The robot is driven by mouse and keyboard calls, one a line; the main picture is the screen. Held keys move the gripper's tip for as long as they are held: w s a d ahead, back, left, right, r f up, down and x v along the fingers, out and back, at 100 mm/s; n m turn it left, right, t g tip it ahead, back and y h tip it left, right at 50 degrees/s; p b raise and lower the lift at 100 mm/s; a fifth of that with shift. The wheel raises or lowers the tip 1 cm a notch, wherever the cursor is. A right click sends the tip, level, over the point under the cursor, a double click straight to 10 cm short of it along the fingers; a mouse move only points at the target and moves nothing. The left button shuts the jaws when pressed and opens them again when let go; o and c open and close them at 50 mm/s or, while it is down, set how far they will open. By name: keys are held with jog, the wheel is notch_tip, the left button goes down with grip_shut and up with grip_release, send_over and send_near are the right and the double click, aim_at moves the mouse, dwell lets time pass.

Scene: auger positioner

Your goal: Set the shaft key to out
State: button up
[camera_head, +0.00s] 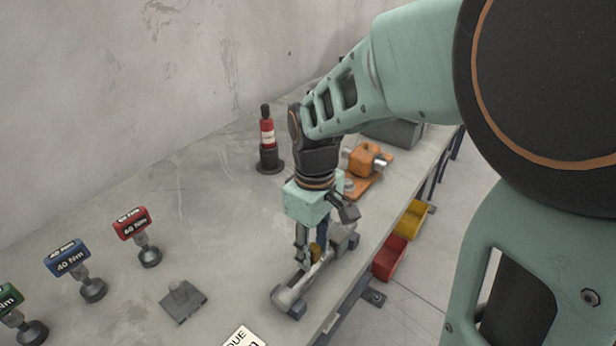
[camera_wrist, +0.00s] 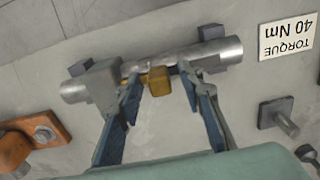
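A grey metal shaft (camera_wrist: 210,55) lies across two dark supports on the bench in the wrist view; it also shows in the camera_head view (camera_head: 291,293). A brass-yellow shaft key (camera_wrist: 159,82) sits at the middle of the shaft and sticks out on the near side. A grey block (camera_wrist: 100,84) surrounds the shaft near its left end. My gripper (camera_wrist: 160,72) is open, with one fingertip on each side of the key. A gap shows between the key and the left fingertip; contact on the right is unclear. The key is mostly hidden in the camera_head view.
A label (camera_wrist: 287,36) reads TORQUE 40 Nm. An orange clamp (camera_head: 366,160) stands farther along the bench, near a red-and-black bottle-like tool (camera_head: 267,140). Blue (camera_head: 68,257) and red (camera_head: 132,223) torque tools stand left. Red (camera_head: 389,257) and yellow (camera_head: 411,219) bins hang along the bench edge.

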aim_at(299, 277)
grip_shut()
dwell(0.3)
jog(key=shift+s+a, duration=0.7)
jog(key=shift+s, duration=0.2)
jog(key=shift+s+a, duration=0.7)
jog(key=shift+s, duration=0.2)
grip_release()
jog(key=shift+s+a, duration=0.1)
jog(key=shift+s, duration=0.05)
